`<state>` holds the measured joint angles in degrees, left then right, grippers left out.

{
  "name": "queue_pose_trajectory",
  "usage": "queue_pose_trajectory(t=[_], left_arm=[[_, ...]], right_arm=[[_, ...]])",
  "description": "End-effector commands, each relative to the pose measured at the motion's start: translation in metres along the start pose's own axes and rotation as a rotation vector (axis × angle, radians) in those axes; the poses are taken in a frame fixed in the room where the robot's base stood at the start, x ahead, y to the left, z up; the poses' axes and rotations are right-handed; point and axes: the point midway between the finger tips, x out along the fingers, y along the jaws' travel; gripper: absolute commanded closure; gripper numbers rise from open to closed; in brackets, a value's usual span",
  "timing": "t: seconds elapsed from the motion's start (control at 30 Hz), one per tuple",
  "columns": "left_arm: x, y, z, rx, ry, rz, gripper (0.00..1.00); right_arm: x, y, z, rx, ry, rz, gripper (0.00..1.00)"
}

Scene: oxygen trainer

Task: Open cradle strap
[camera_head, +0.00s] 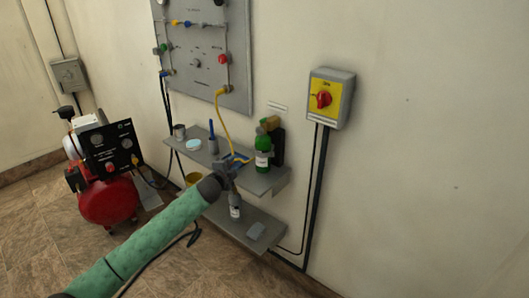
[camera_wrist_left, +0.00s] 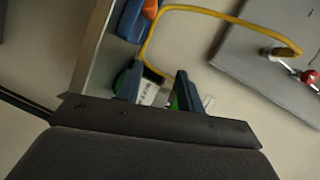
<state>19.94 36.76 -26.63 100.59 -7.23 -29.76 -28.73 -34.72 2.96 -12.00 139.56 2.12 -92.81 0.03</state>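The green bottle (camera_head: 263,152) with a white label stands upright at the right end of the upper wall shelf. A dark cradle (camera_head: 279,142) is behind it, and I cannot make out its strap. My left gripper (camera_head: 226,168) is in front of the shelf, to the left of and below the bottle. In the left wrist view, its two fingers (camera_wrist_left: 159,90) are spread apart, and the bottle's white label (camera_wrist_left: 147,93) shows in the gap beyond them. Much of the bottle is hidden there by the fingers and the gripper body. My right gripper is not in view.
A yellow hose (camera_head: 229,121) runs from the wall panel (camera_head: 205,50) down to the upper shelf (camera_head: 262,183). A blue item (camera_wrist_left: 132,20) lies beside the bottle. A lower shelf (camera_head: 240,228), a red compressor (camera_head: 108,200) and a yellow-red switch box (camera_head: 343,98) are nearby.

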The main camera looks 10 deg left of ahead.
Motion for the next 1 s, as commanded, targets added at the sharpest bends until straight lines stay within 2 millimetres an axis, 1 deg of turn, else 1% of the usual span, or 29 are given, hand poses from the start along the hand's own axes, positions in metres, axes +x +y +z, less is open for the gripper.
queue_pose_trajectory(t=[0.1,0.2,0.33,0.43,0.57,0.83,0.9,1.0], left_arm=[[0.0,-0.01,-0.017,0.1,0.104,-0.068,0.62],[-0.003,-0.017,-0.03,0.168,0.168,-0.115,0.62],[-0.003,-0.02,-0.035,0.224,0.187,-0.136,0.62],[0.002,-0.021,-0.036,0.234,0.185,-0.137,0.62],[0.017,-0.024,-0.04,0.232,0.185,-0.137,0.62],[0.054,-0.028,-0.047,0.232,0.184,-0.136,0.62],[0.061,-0.029,-0.048,0.231,0.183,-0.136,0.62],[0.068,-0.028,-0.05,0.231,0.184,-0.135,0.62]], right_arm=[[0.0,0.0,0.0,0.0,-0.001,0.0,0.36],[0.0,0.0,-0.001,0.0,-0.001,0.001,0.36],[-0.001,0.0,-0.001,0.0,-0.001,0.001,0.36],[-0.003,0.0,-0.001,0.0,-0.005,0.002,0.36],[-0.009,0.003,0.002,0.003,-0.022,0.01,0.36],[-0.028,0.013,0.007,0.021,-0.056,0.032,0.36],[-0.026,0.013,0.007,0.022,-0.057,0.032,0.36],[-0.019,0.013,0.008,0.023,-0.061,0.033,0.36]])
